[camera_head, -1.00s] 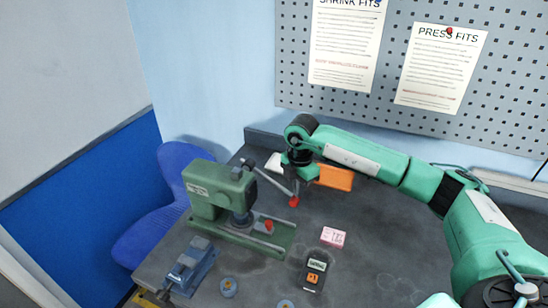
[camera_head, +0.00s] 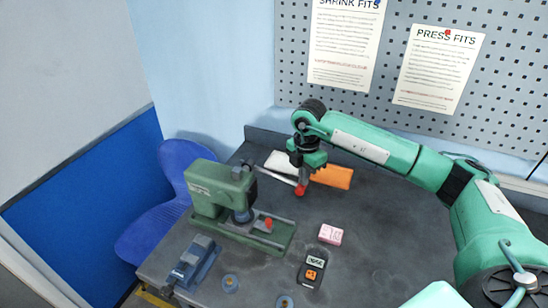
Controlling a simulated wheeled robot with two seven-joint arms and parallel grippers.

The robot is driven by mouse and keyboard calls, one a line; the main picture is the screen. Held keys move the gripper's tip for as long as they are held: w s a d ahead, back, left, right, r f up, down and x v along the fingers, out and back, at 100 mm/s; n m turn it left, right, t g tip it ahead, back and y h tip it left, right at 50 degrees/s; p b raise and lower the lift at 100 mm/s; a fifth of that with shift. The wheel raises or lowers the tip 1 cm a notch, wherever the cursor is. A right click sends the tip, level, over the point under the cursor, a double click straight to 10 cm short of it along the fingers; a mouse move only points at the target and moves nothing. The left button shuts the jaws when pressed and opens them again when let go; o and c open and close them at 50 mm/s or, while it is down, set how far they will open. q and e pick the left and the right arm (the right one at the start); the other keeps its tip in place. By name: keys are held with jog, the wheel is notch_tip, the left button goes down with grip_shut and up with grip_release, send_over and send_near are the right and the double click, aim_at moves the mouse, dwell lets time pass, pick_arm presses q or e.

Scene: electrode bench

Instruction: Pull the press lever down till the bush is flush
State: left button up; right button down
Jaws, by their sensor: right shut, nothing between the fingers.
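The green press (camera_head: 222,190) stands at the left of the dark bench. Its thin grey lever (camera_head: 280,178) reaches out to the right, sloping slightly down to a red knob (camera_head: 300,190). My right gripper (camera_head: 303,178) points down at the knob end of the lever, its fingers shut with nothing between them. The fingertips are at or just above the knob; whether they touch it I cannot tell. A small red piece (camera_head: 268,223) sits on the press bed by the ram. The bush is too small to make out. My left gripper is not in view.
An orange box (camera_head: 334,176) and a white item (camera_head: 280,161) lie behind the gripper. A pink block (camera_head: 331,234), a dark meter (camera_head: 312,270), a blue-grey vise (camera_head: 196,262) and small round parts (camera_head: 231,283) lie in front.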

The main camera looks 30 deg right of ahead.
jog(key=shift+s+r+p, duration=0.1)
jog(key=shift+r+p, duration=1.35)
jog(key=shift+r, duration=1.1)
jog(key=r+p, duration=0.2)
jog(key=r, duration=0.1)
jog(key=w+r+p, duration=0.1)
jog(key=r, duration=0.1)
jog(key=shift+a, duration=0.35)
notch_tip(320, 180, up, 5)
jog(key=p, duration=0.3)
jog(key=shift+f, duration=0.1)
